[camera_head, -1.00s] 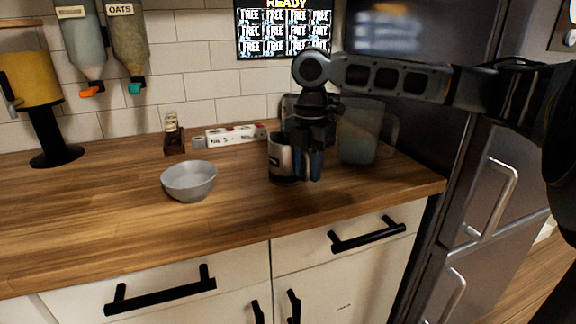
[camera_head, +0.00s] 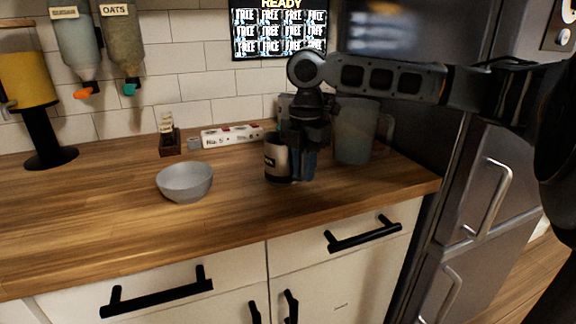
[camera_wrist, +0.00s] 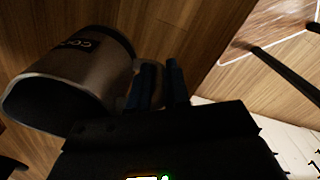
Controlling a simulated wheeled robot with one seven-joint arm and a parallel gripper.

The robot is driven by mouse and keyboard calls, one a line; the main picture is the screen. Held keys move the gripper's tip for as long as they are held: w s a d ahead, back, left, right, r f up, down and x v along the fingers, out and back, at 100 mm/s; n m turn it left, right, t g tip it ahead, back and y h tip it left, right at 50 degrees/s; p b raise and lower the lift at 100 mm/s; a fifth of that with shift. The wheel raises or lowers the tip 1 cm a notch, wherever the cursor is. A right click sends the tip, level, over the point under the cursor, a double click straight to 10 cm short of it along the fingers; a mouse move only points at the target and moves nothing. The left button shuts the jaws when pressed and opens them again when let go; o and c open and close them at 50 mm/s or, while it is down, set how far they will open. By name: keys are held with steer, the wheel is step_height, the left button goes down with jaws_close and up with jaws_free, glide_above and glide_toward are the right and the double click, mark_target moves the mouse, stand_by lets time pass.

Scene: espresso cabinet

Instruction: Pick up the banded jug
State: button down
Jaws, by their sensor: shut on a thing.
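The banded jug (camera_head: 277,160), pale grey-brown with dark bands and a small dark label, is on the wooden counter right of the grey bowl. It looks upright; I cannot tell whether its base touches the wood. My gripper (camera_head: 306,170) points down at its right side, with bluish fingers. In the wrist view the jug (camera_wrist: 92,80) shows its open mouth at the lower left and its label at the top. The fingers (camera_wrist: 160,85) are close together beside its wall, shut on what seems to be its handle, which they mostly hide.
A grey bowl (camera_head: 186,182) stands to the left. A large translucent pitcher (camera_head: 354,135) stands close behind to the right. A white box (camera_head: 232,136) and a small brown rack (camera_head: 169,140) are at the wall. The fridge (camera_head: 480,190) borders the right. The front counter is clear.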

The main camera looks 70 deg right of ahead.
steer(key=shift+r, duration=0.15)
steer(key=shift+r, duration=1.3)
steer(key=s+d+r, duration=0.4)
steer(key=s+r, duration=0.4)
steer(key=s, duration=0.2)
steer(key=shift+s+d, duration=0.3)
steer(key=shift+r, duration=0.1)
